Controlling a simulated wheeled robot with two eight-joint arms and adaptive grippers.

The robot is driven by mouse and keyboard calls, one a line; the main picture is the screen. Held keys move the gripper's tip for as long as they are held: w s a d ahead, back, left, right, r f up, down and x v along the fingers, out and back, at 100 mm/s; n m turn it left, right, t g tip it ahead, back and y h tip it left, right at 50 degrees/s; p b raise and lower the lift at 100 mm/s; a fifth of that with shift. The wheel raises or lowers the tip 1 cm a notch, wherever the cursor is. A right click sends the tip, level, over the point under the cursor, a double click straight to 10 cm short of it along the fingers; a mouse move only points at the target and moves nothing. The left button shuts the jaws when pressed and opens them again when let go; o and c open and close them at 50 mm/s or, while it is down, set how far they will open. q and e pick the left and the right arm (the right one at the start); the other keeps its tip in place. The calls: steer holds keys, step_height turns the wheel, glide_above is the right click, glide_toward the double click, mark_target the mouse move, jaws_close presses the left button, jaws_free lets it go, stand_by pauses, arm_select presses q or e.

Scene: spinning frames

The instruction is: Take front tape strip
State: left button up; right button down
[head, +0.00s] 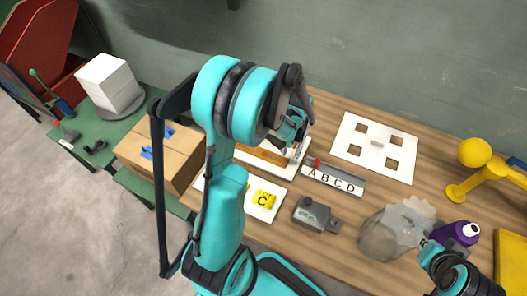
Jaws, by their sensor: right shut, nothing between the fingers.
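A brown cardboard box (143,166) at the left carries two blue strips that look like tape. The front blue strip (147,152) is at its near top edge, and the rear blue strip (167,132) is further back. My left arm rises through the middle of the head view. My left gripper (292,127) is over the workbench, right of the box and well apart from both strips; its fingers are too unclear to tell open from shut. My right gripper (426,246) is at the lower right, shut and empty, beside a purple object (458,233).
The wooden workbench (350,225) holds a white plate with square holes (400,146), an A-B-C-D bar (333,177), a grey block (317,214), a yellow-labelled card (264,199) and a translucent round item (380,235). A yellow stand (475,160) is at right.

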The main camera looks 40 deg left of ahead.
mark_target(287, 164)
arm_select(q)
steer(key=f, duration=0.2)
steer(key=f+b, duration=0.1)
steer(key=f, duration=0.1)
steer(key=f+b, duration=0.1)
steer(key=f, duration=0.1)
steer(key=shift+w+a, duration=0.1)
steer(key=shift+a, duration=0.25)
steer(key=shift+r, duration=0.15)
jaws_close()
